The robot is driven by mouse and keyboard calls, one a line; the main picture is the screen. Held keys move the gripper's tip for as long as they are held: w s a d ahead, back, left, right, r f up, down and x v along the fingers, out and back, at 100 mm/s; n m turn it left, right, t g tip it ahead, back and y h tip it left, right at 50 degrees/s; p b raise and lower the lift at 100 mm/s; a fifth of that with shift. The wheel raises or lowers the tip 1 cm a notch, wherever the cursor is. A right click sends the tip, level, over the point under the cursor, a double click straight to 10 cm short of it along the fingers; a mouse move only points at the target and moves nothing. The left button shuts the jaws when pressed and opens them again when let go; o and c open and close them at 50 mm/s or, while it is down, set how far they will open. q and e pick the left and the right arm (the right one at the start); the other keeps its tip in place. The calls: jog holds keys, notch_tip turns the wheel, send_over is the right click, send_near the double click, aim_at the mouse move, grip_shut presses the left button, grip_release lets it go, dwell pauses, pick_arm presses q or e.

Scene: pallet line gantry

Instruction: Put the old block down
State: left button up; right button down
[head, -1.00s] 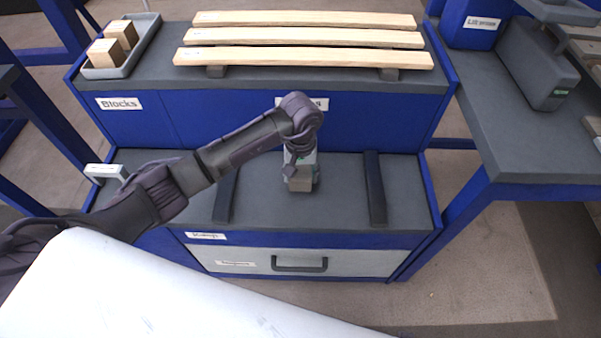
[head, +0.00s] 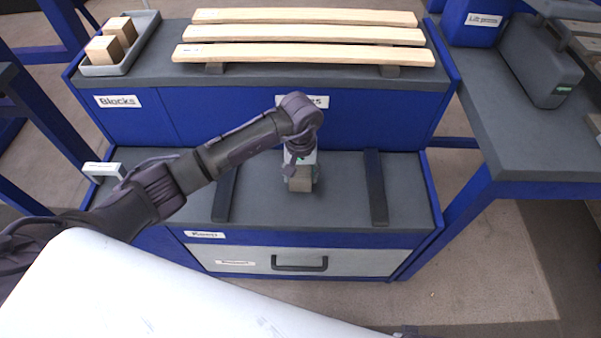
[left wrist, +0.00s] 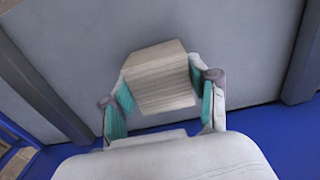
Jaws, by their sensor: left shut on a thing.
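My left gripper (head: 300,180) points down over the lower grey shelf (head: 340,205), between two dark rails. It is shut on the old block (head: 300,185), a greyish-brown wooden block. In the left wrist view the block (left wrist: 160,78) sits between the two teal finger pads of the left gripper (left wrist: 162,98). The block is at or just above the shelf surface; I cannot tell if it touches. My right gripper is not in view.
Dark rails (head: 225,192) (head: 376,188) lie on either side of the block. Two lighter blocks (head: 104,49) stand in a grey tray (head: 150,28) at upper left. Three planks (head: 305,54) lie on the upper shelf. A closed drawer (head: 340,262) is below. A side table (head: 530,150) stands right.

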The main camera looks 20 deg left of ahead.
pick_arm(q)
jog(key=o, duration=1.2)
jog(key=shift+f, duration=0.1)
jog(key=shift+r, duration=0.2)
